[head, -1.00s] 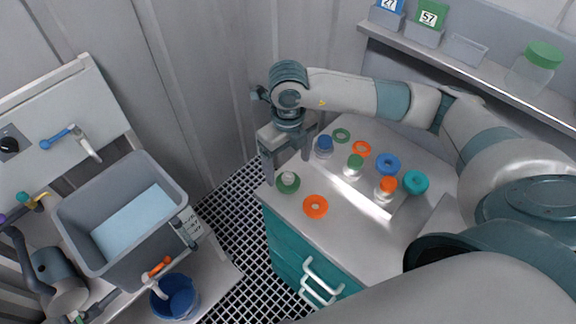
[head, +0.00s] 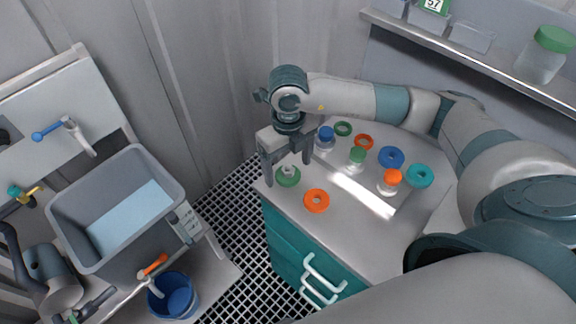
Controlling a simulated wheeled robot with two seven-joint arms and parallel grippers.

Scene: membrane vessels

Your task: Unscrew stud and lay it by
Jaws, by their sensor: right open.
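My right gripper (head: 288,172) is open and points down at the near left corner of the grey worktop. Its two fingers stand on either side of a small pale piece (head: 288,170) in the middle of a green ring (head: 288,179). I cannot tell whether the fingers touch this piece, or whether it is the stud. Clear vessels with a blue cap (head: 326,133), a green cap (head: 357,154) and an orange cap (head: 392,177) stand to the right. My left gripper is not in view.
A grey basin (head: 75,232) and blue bucket (head: 176,297) are at left. A shelf (head: 480,63) runs behind.

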